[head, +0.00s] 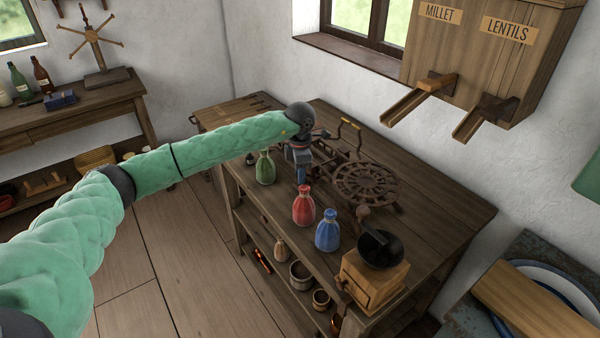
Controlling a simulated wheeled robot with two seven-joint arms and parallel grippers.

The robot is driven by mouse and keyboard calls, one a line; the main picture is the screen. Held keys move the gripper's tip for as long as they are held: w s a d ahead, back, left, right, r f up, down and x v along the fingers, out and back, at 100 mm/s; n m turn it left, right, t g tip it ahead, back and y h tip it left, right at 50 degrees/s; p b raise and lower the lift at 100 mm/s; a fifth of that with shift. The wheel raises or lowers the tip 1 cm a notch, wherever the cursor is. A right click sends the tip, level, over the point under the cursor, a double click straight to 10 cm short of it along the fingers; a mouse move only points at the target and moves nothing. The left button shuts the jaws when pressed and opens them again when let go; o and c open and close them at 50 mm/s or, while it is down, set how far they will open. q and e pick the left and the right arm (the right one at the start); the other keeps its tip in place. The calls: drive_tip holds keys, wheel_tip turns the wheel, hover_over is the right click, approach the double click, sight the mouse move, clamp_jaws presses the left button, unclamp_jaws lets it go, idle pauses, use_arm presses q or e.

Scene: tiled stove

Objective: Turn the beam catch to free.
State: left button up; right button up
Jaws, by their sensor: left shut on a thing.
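My left gripper (301,178) reaches over the workbench from the left and points down. It is shut at the left end of a dark metal mechanism (368,182) with a round spoked plate and a brass-coloured bar. The small part between its fingers is hidden by the gripper itself; from its place it seems to be the beam catch, but its position cannot be read. My right gripper is not in view.
A green bottle (265,168), a red bottle (303,206) and a blue bottle (327,232) stand along the bench's front edge, close to the gripper. A coffee grinder (374,278) stands at the near end. Wooden dispensers (490,60) hang on the wall above.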

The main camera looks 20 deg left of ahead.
use_arm(q)
drive_tip(key=shift+r, duration=0.1)
drive_tip(key=o, duration=1)
drive_tip(key=shift+c, duration=0.2)
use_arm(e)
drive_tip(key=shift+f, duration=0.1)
use_arm(q)
drive_tip(key=shift+r, duration=0.4)
wheel_tip(320, 180, up, 4)
drive_tip(key=shift+f+b, duration=0.15)
drive_tip(key=shift+b, duration=0.65)
wheel_tip(320, 180, up, 2)
drive_tip(key=shift+r, duration=0.1)
drive_tip(key=shift+r+b, duration=0.3)
drive_tip(key=shift+r, duration=0.15)
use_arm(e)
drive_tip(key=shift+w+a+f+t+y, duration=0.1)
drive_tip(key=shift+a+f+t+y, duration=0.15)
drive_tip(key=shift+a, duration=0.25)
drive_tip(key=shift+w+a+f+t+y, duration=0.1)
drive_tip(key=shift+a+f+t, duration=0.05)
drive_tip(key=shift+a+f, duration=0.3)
